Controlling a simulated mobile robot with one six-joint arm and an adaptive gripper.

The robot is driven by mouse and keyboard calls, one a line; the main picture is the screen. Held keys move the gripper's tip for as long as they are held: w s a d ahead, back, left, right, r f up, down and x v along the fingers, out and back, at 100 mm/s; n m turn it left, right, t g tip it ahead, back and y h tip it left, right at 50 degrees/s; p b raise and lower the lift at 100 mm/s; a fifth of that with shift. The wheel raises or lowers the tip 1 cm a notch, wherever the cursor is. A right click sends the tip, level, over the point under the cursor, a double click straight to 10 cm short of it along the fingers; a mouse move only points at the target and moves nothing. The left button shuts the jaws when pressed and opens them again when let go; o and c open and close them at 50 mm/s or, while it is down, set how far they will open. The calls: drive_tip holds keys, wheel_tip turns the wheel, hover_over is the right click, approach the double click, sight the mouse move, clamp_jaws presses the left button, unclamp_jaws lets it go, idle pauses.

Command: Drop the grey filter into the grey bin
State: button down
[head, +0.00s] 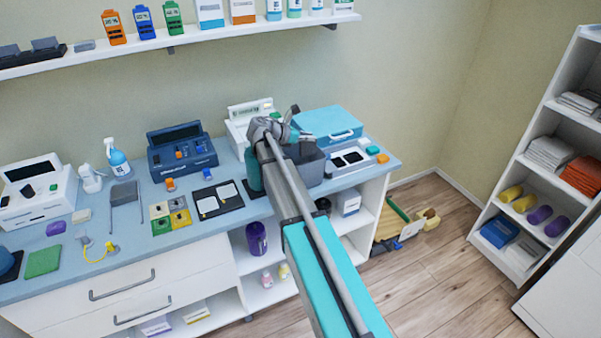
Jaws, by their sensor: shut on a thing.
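My gripper (291,132) is over the back of the counter, just above the grey bin (311,171). It is shut on a small grey thing at its fingertips, which fits the grey filter, but my arm and fingers hide most of it. The bin is an open-topped grey box standing between a white device and a white tray. My arm crosses in front of its left side, and I cannot see its inside clearly.
A teal case (328,124) stands behind the bin, and a white device (247,116) at its left. A white tray with dark pads (349,162) lies at its right. A dark blue device (180,148) and small square pads (180,219) are further left. A shelf (200,38) runs above.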

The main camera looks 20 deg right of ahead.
drive_tip(key=shift+f+b, duration=0.35)
drive_tip(key=shift+f, duration=0.2)
drive_tip(key=c, duration=0.6)
unclamp_jaws()
